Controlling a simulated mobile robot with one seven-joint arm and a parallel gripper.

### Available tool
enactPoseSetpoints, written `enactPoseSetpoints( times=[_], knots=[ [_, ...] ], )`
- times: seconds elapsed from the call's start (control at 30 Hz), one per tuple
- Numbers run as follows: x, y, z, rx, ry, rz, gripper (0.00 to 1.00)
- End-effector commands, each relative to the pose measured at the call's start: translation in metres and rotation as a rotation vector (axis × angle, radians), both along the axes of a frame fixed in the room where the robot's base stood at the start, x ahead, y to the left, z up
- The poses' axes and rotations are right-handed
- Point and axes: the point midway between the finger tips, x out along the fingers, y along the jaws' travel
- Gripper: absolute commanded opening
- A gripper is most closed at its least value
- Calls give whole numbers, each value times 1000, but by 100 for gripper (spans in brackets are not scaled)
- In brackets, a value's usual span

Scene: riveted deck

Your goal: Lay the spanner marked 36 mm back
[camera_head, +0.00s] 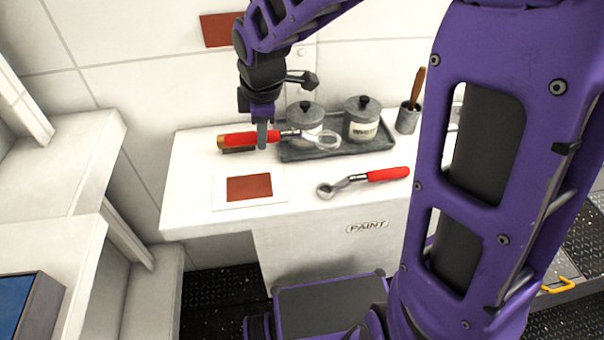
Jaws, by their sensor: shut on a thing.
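No size mark is readable on either spanner, so I cannot tell which is 36 mm.
A grey tray (372,146) holds two lidded pots (362,121). A cup (407,118) with a wooden-handled tool stands to its right. A white sheet with a brown-red patch (250,187) lies front left.

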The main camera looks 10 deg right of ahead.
Motion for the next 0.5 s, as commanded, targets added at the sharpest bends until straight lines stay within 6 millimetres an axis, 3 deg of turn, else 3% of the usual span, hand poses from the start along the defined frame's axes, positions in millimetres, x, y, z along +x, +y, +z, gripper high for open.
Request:
enactPoseSetpoints(
  times=[0.2,0.5],
  knots=[
    [-1,2,-4,-1,1,29,0],
    [-1,3,-54,-1,1,32,0]
  ],
)
